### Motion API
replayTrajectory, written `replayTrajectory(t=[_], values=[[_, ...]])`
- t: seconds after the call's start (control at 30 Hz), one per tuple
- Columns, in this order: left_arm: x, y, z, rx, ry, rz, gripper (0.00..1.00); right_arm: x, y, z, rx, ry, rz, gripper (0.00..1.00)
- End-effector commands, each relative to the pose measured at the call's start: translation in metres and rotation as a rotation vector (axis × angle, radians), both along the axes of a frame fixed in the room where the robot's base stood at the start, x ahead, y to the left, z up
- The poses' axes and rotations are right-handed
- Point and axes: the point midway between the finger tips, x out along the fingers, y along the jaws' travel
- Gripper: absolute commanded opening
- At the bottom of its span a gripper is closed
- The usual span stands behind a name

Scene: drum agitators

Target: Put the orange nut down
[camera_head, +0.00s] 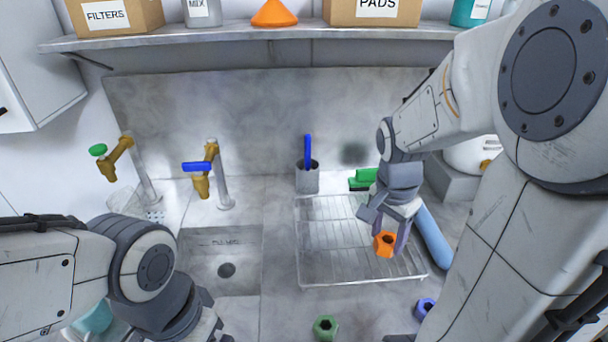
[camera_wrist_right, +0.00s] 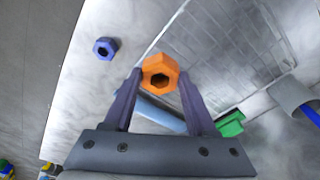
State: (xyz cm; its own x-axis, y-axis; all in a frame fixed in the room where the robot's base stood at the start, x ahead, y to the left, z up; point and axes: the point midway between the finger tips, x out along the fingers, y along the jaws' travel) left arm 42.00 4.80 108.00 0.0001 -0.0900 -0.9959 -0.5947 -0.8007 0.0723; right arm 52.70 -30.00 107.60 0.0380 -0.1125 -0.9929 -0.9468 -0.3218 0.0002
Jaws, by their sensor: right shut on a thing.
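The orange nut (camera_head: 384,243) is between the fingers of my right gripper (camera_head: 391,236), above the right part of the wire drying rack (camera_head: 318,237). In the right wrist view the orange nut (camera_wrist_right: 160,72) sits at the fingertips of my right gripper (camera_wrist_right: 158,84), which is shut on it. I cannot tell the exact height of the nut over the rack. My left arm comes in at the lower left. Its gripper tips are cut off by the bottom edge of the head view.
A green nut (camera_head: 326,328) and a blue-purple nut (camera_head: 425,308) lie on the counter in front of the rack. A blue cylinder (camera_head: 433,238) lies at the rack's right. A grey cup (camera_head: 307,178) and a green brush-like thing (camera_head: 364,178) stand behind. A sink (camera_head: 221,245) is left.

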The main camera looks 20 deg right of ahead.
Motion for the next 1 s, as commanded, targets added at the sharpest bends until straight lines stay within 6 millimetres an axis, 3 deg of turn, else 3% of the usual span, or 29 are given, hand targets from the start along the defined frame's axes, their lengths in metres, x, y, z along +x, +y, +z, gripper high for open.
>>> replayTrajectory(t=[0.2,0.4,0.57,0.8,1.0], values=[[0.000,0.000,0.008,0.000,0.000,0.000,1.00,0.048,0.002,-0.029,0.001,0.004,0.000,0.00],[0.000,0.000,0.012,0.000,0.000,0.000,1.00,0.079,0.003,-0.047,0.000,0.000,-0.004,0.00],[0.000,0.000,0.014,0.000,0.000,0.000,1.00,0.086,0.004,-0.056,0.001,0.002,-0.006,0.00],[0.000,0.000,0.018,0.000,0.000,0.000,1.00,0.086,0.004,-0.088,0.000,0.003,-0.004,0.00],[0.000,0.000,0.018,0.000,0.000,0.000,1.00,0.087,0.004,-0.092,0.000,-0.003,-0.005,0.00]])
